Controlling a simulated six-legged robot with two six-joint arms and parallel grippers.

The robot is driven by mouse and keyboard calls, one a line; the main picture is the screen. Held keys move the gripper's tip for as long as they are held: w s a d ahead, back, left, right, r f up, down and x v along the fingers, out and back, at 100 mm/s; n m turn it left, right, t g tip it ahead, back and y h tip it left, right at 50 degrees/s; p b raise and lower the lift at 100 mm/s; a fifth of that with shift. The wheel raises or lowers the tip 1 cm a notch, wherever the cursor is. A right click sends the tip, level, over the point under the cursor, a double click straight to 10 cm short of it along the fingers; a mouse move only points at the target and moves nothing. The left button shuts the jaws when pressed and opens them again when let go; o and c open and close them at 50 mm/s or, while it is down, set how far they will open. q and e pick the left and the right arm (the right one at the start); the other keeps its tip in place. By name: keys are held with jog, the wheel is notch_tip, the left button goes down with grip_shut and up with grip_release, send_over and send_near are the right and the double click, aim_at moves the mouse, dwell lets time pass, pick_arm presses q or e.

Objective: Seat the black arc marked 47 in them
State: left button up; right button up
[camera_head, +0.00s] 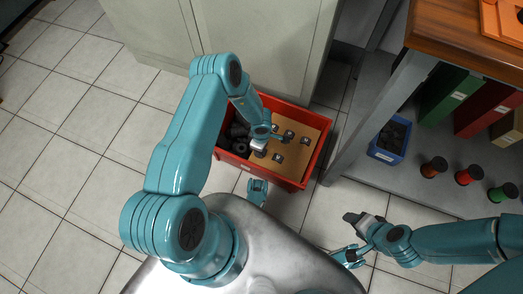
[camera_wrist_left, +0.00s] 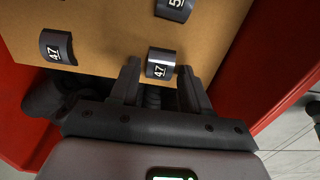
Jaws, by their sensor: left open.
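In the left wrist view, a dark arc marked 47 (camera_wrist_left: 160,63) lies on a tan board (camera_wrist_left: 110,20) between and just ahead of the two fingertips of my left gripper (camera_wrist_left: 160,76). The gripper is open, with nothing clasped. A second dark arc marked 47 (camera_wrist_left: 57,47) lies to the left, near the board's edge. A third arc (camera_wrist_left: 175,9) at the top is cut off, its label only partly readable. In the head view my left gripper (camera_head: 280,138) is low over the red crate (camera_head: 274,178). My right gripper (camera_head: 354,218) is outside the crate; its opening is unclear.
Dark round parts (camera_head: 238,138) fill the crate's left side. Several small arcs sit on the board. A grey shelf (camera_head: 365,185) at right holds a blue bin (camera_head: 390,140), spools (camera_head: 434,167) and binders (camera_head: 450,95). Pale cabinets (camera_head: 265,45) stand behind. Tiled floor at left is clear.

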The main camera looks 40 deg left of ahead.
pick_arm(q)
jog(key=c, duration=0.8)
jog(key=shift+r+p, duration=2)
jog(key=shift+r, duration=0.5)
